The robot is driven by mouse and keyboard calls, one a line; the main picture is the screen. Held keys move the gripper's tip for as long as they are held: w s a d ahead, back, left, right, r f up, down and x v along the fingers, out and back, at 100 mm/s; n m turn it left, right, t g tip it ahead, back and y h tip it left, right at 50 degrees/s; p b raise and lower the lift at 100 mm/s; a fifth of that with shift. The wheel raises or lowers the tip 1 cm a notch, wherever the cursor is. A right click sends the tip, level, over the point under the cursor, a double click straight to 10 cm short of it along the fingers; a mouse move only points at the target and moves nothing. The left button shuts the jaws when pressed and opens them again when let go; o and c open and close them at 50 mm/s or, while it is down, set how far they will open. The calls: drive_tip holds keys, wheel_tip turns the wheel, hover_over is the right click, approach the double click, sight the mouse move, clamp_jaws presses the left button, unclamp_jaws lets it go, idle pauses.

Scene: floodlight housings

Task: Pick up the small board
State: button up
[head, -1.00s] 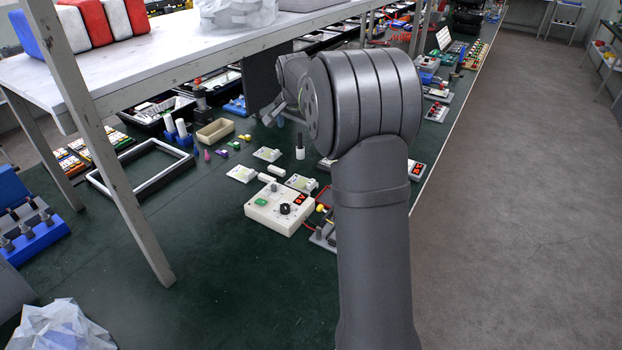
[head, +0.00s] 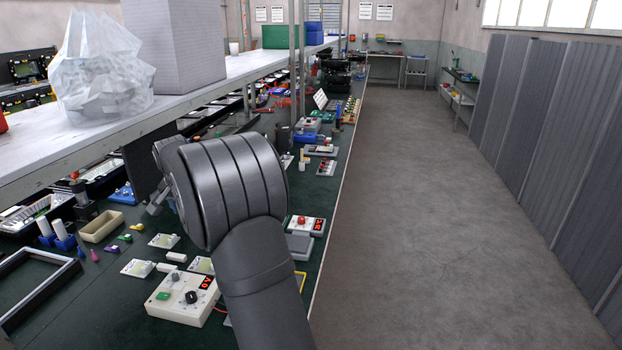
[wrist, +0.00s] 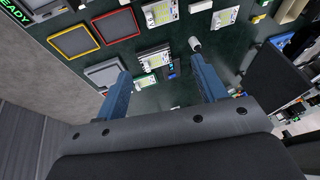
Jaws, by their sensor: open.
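Several small pale boards with greenish-yellow faces lie flat on the green bench: one small board (head: 163,241), a second small board (head: 137,268) and a third small board (head: 201,265) partly behind my arm. In the wrist view a small board (wrist: 156,58) shows between and beyond the fingertips of my gripper (wrist: 162,68). Two more boards, a middle board (wrist: 160,13) and a right board (wrist: 225,17), lie near the top edge. The blue fingers are wide apart with nothing held. In the head view my arm hides most of the gripper.
A cream control box (head: 182,298) stands near the boards. A beige tray (head: 101,226) and a dark frame (head: 30,285) lie to the left. A raised shelf (head: 200,95) overhangs the bench. In the wrist view a white cylinder (wrist: 194,44) stands close to the right fingertip.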

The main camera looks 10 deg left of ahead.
drive_tip(key=c, duration=0.4)
drive_tip(key=w+a+f, duration=0.1)
drive_tip(key=w+f, duration=0.1)
drive_tip(key=f, duration=0.5)
drive_tip(key=w+a+f+h, duration=0.1)
drive_tip(key=w+f, duration=0.2)
drive_tip(key=f, duration=0.5)
drive_tip(key=w+a+f+h, duration=0.1)
drive_tip(key=w+f, duration=0.2)
drive_tip(key=f, duration=0.4)
drive_tip(key=shift+w+a+f, duration=0.1)
drive_tip(key=shift+a+f, duration=0.25)
drive_tip(key=shift+t, duration=0.3)
drive_tip(key=shift+d+x, duration=0.15)
drive_tip(key=shift+x, duration=1.3)
drive_tip(key=shift+d+x, duration=0.15)
drive_tip(key=shift+x, duration=1.35)
